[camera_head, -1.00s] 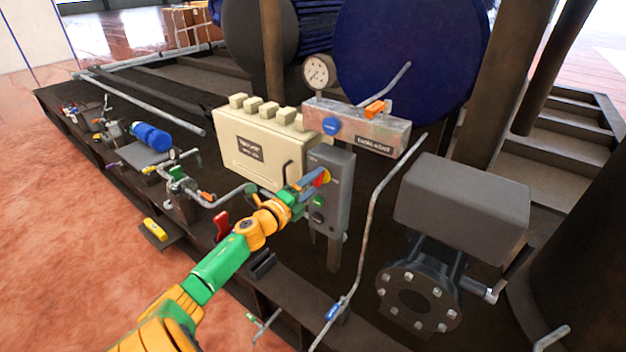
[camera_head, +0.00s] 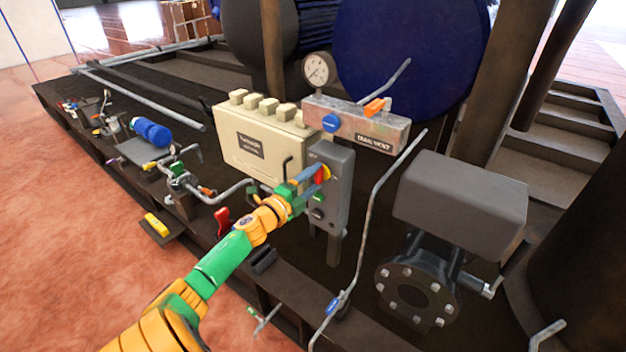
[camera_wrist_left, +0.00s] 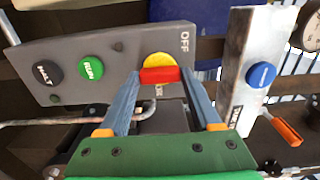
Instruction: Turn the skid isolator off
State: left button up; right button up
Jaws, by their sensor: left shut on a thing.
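The skid isolator is a red handle (camera_wrist_left: 160,75) on a yellow disc (camera_wrist_left: 156,60), mounted on a grey control box (camera_head: 331,205). In the left wrist view the box also carries a green RUN button (camera_wrist_left: 92,68), a black HALT button (camera_wrist_left: 48,73) and an OFF label (camera_wrist_left: 185,42) near the disc. My left gripper (camera_head: 317,174) is shut on the red handle, with one blue-grey finger on each side of it. The fingers hide part of the disc and its lower lettering. My right gripper is not in view.
A beige box (camera_head: 245,140) stands left of the control box. A grey block with a blue button (camera_head: 330,123) and an orange-handled lever (camera_head: 374,107) is behind it. A bent pipe (camera_head: 372,215) rises to the right, near a flanged grey valve (camera_head: 460,205).

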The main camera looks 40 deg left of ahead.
pick_arm(q)
jog(key=o, duration=1.4)
jog(key=s, duration=0.7)
jog(key=shift+d+p, duration=0.4)
jog(key=shift+f, duration=0.15)
